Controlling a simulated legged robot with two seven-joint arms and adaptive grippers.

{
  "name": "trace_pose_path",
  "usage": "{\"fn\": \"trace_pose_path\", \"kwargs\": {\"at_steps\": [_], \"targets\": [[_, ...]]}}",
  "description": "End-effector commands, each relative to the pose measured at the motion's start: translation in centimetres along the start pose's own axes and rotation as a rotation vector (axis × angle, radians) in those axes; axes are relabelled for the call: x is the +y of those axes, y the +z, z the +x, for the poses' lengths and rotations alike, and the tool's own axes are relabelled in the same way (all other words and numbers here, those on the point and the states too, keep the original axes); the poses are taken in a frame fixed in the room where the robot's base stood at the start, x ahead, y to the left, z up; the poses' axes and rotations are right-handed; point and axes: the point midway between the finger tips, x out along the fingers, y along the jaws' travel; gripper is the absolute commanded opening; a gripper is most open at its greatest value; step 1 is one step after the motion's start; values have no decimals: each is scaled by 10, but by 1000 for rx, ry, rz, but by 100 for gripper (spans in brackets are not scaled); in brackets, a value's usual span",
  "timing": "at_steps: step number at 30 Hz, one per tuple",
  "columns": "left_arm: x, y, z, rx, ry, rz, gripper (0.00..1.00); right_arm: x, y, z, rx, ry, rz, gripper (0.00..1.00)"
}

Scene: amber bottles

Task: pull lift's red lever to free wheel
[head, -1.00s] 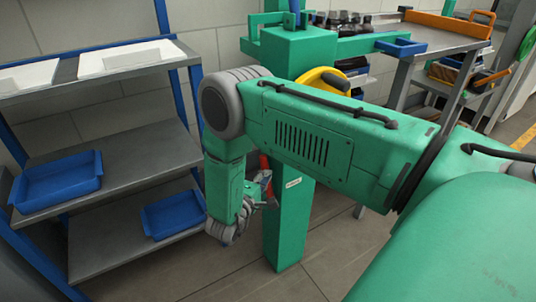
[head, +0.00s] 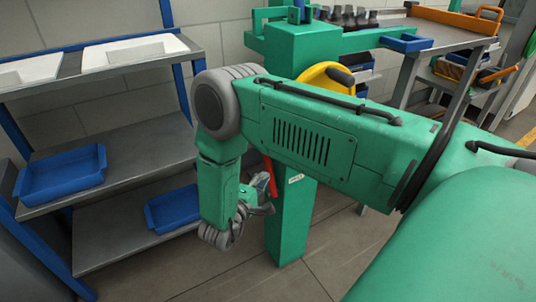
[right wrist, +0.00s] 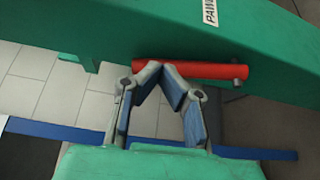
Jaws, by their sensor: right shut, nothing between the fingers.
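The lift is a green post (head: 289,225) with a yellow wheel (head: 318,79) that has a dark handle. Its short red lever (head: 268,172) sits low on the post's left side. In the right wrist view the lever (right wrist: 205,69) is a red bar lying along the post, near a white label. My right gripper (head: 266,194) is shut and empty beside the lever. In the wrist view its blue-padded fingertips (right wrist: 158,69) meet at the lever's left end; I cannot tell whether they touch it. My left gripper is not in view.
A grey shelf rack (head: 110,150) with blue trays (head: 62,175) stands on the left. A bench (head: 440,40) with dark bottles and a small blue bin (head: 406,43) is behind on the right. My right arm covers part of the post. Floor before the post is clear.

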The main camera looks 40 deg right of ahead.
Motion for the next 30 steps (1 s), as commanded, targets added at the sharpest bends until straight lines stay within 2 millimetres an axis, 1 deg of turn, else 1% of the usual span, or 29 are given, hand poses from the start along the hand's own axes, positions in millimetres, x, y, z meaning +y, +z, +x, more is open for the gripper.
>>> {"fn": "trace_pose_path", "kwargs": {"at_steps": [1, 6, 10, 15, 23, 24, 27, 30], "targets": [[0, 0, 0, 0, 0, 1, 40, -1, 0, -12, 3, -3, -1, 0], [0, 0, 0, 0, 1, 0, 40, -2, 0, -47, 2, -2, 0, 0], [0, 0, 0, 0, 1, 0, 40, -2, 0, -66, 1, -3, 0, 0], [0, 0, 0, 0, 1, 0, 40, -2, 0, -76, 0, -2, 0, 0], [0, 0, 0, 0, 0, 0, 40, -2, 0, -77, -1, -2, 0, 0], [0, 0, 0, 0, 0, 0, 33, -2, 0, -77, -1, -3, 0, 0], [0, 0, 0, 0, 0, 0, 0, -4, 0, -75, 22, -13, 18, 0], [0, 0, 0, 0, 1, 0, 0, -14, -5, -70, 121, -72, 92, 0]]}}
